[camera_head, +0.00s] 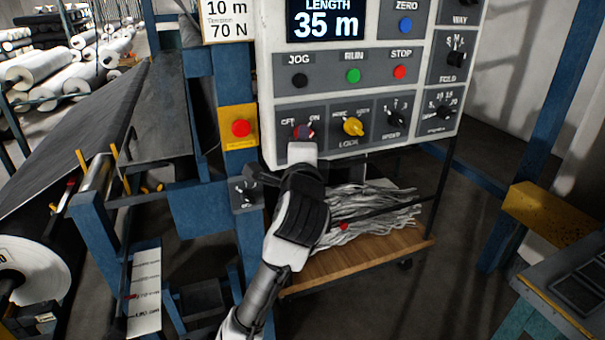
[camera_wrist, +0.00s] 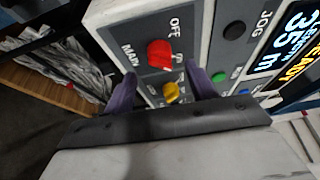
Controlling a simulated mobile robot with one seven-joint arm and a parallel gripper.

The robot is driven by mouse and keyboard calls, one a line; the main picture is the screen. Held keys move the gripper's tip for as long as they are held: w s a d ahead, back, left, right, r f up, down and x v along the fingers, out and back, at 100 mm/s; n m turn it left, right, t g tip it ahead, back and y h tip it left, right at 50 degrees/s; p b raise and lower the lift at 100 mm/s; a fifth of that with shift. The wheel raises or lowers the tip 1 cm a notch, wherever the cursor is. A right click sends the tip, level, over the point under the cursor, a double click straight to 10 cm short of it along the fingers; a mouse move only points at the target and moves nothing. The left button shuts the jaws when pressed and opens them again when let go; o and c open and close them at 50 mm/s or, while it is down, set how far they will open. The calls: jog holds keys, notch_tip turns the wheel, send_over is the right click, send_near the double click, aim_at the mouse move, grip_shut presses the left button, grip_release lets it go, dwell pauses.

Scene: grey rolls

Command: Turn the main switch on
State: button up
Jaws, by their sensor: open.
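The main switch is a red knob (camera_wrist: 160,54) on a grey plate marked MAIN, OFF and ON in the wrist view. In the head view the red knob (camera_head: 304,131) shows at the lower left of the control panel (camera_head: 268,80), partly hidden by my gripper (camera_head: 303,152). In the wrist view my gripper (camera_wrist: 164,88) is open, with its two purple fingers apart. The knob appears between and just beyond the fingertips. I cannot tell whether either finger touches it, or exactly where its pointer sits.
A yellow knob (camera_head: 353,126) is right beside the main switch. Black, green and red buttons (camera_head: 353,75) sit above. A red stop button on a yellow box (camera_head: 240,128) is to the left. A wooden shelf (camera_head: 390,255) with grey strands is below.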

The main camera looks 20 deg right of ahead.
jog(key=b+v, duration=0.2)
jog(key=v, duration=0.6)
jog(key=shift+s, duration=0.25)
jog(key=shift+a, duration=0.1)
